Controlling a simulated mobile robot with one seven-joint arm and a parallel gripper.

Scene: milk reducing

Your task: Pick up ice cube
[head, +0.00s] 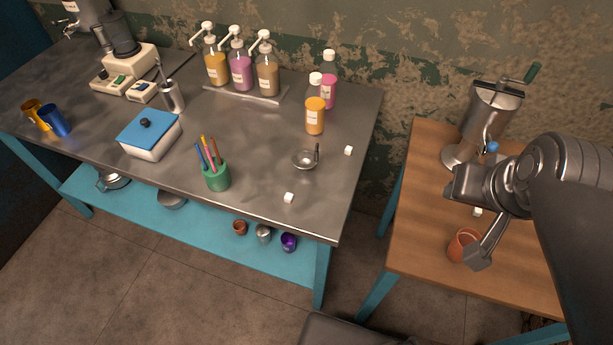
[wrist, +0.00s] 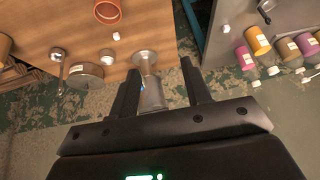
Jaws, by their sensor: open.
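Small white ice cubes show in the head view. One (head: 477,212) lies on the wooden table, partly framed by my gripper. Two more lie on the metal table, one (head: 348,150) near its right end and one (head: 289,197) near its front edge. My gripper (head: 470,226) is open and empty above the wooden table. In the wrist view an ice cube (wrist: 116,36) lies on the wood beyond the fingertips, left of the open fingers (wrist: 160,66).
A terracotta cup (head: 462,245) stands on the wooden table (head: 415,210) near the front. A metal hand-crank grinder (head: 490,108) stands at the back. The metal table (head: 250,130) holds a small metal bowl (head: 305,159), several bottles and a green pencil cup (head: 216,177). A gap separates the tables.

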